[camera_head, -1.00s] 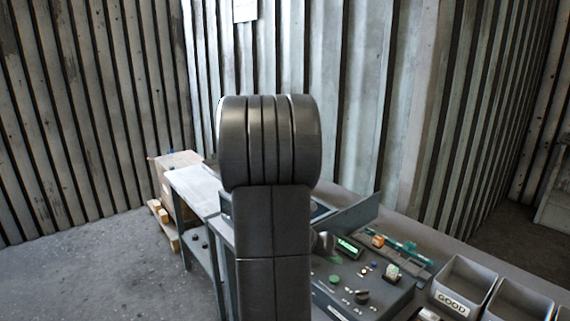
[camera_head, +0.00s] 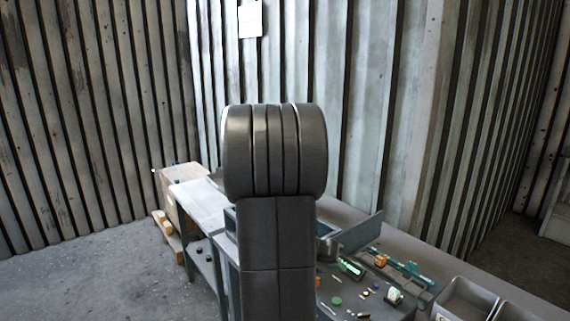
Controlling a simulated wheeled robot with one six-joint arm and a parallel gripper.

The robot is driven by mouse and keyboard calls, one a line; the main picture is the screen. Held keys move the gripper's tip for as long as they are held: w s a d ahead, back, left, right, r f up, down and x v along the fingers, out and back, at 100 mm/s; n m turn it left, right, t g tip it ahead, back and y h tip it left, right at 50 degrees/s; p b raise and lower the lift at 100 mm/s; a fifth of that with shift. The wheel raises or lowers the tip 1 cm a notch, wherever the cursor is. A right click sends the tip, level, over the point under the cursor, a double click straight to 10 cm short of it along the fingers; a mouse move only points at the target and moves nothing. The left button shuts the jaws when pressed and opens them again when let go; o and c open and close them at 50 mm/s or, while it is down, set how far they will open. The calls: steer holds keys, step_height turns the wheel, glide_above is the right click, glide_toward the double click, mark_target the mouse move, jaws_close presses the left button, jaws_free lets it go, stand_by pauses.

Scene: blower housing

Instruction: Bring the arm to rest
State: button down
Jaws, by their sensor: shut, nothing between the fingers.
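My arm's dark grey upper links stand upright in the middle of the head view, with a thick ribbed joint on top. My gripper is not in view; whether it is behind the arm or outside the picture cannot be told. The arm hides part of the workbench (camera_head: 420,256) behind it.
On the bench are a control panel with a green display (camera_head: 350,268), a teal tool (camera_head: 405,268), an orange block (camera_head: 381,260) and grey bins (camera_head: 466,298) at lower right. A side table (camera_head: 200,196) and a carton (camera_head: 178,181) stand left. Floor (camera_head: 95,275) at left is clear.

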steer(key=shift+f, duration=0.15)
steer(key=b, duration=0.6)
glide_above(333, 301)
step_height(333, 301, down, 5)
steer(key=shift+f, duration=0.35)
steer(key=r+p, duration=0.1)
steer(key=p, duration=0.1)
steer(key=shift+r+p, duration=0.1)
steer(key=shift+p, duration=0.2)
steer(key=shift+r+p, duration=0.8)
steer(key=shift+p, duration=0.05)
step_height(333, 301, down, 3)
steer(key=b, duration=0.3)
steer(key=shift+r, duration=0.1)
steer(key=shift+b, duration=0.75)
